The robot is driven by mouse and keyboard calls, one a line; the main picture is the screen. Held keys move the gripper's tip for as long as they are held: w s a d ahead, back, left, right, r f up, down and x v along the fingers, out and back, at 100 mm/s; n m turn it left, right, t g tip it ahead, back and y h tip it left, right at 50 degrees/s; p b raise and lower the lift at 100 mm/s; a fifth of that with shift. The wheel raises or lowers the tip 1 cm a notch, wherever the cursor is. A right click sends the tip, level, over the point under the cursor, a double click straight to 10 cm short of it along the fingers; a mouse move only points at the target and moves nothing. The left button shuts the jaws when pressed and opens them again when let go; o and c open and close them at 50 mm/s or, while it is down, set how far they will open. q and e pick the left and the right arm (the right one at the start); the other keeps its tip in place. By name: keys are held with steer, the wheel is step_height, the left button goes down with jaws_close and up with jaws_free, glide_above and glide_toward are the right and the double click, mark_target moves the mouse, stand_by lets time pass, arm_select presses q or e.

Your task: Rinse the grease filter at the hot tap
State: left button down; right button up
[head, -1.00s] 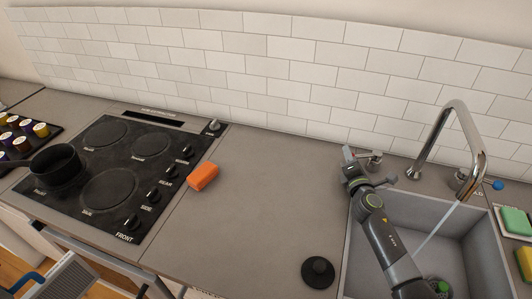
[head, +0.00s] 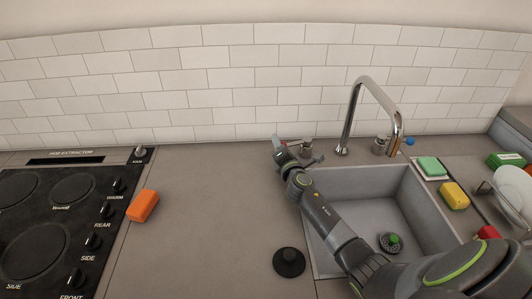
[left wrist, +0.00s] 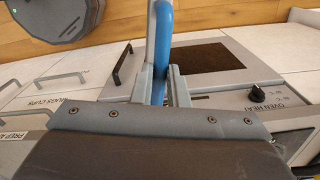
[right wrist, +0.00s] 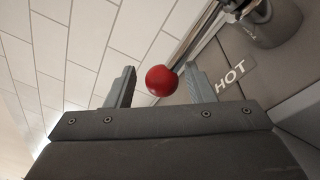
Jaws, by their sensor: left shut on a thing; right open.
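My left gripper (left wrist: 160,85) is shut on a blue handle (left wrist: 162,40) in the left wrist view. The filter's mesh panel cannot be made out there, and the head view shows neither it nor the left gripper. My right gripper (head: 279,150) is at the hot tap's lever (head: 305,150), left of the spout (head: 397,130). In the right wrist view the gripper (right wrist: 160,82) is open, with the lever's red ball (right wrist: 162,80) between its fingers. A HOT label (right wrist: 230,75) is beside it. No water stream shows below the spout.
The grey sink (head: 410,205) lies under my right arm. A blue-tipped tap (head: 409,142), a green sponge (head: 432,166) and a yellow sponge (head: 454,195) are right of the spout. A black plug (head: 289,262) and an orange block (head: 142,205) sit on otherwise clear worktop.

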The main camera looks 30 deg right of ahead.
arm_select(q)
steer(key=shift+d+r+p, duration=0.1)
steer(key=shift+r+p, duration=0.4)
steer(key=shift+r, duration=0.15)
arm_select(e)
steer(key=v, duration=1.1)
steer(key=shift+s, duration=0.4)
